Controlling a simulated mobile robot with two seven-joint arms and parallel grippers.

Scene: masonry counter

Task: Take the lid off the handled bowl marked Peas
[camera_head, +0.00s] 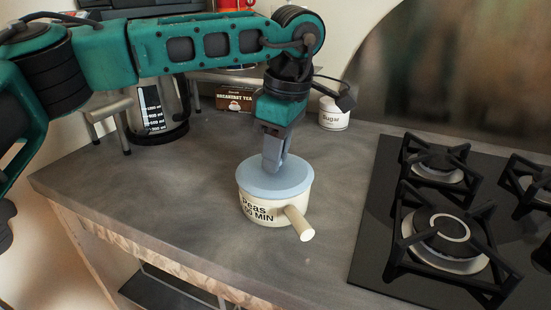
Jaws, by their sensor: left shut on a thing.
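The handled bowl (262,211) is cream with "Peas" and "MIN" lettering and stands upright on the grey counter. Its pale handle (299,223) points toward the front right. A light blue lid (289,180) sits on top of the bowl and covers its opening. My left gripper (273,166) points down at the lid's middle and is shut on the lid; its fingers hide the part they grip. My right gripper is not in view.
A black gas hob (371,233) with raised grates fills the right. A sugar pot (333,119), a Breakfast Tea box (234,99) and a glass jug (160,112) stand behind. The counter (190,195) is clear left of the bowl.

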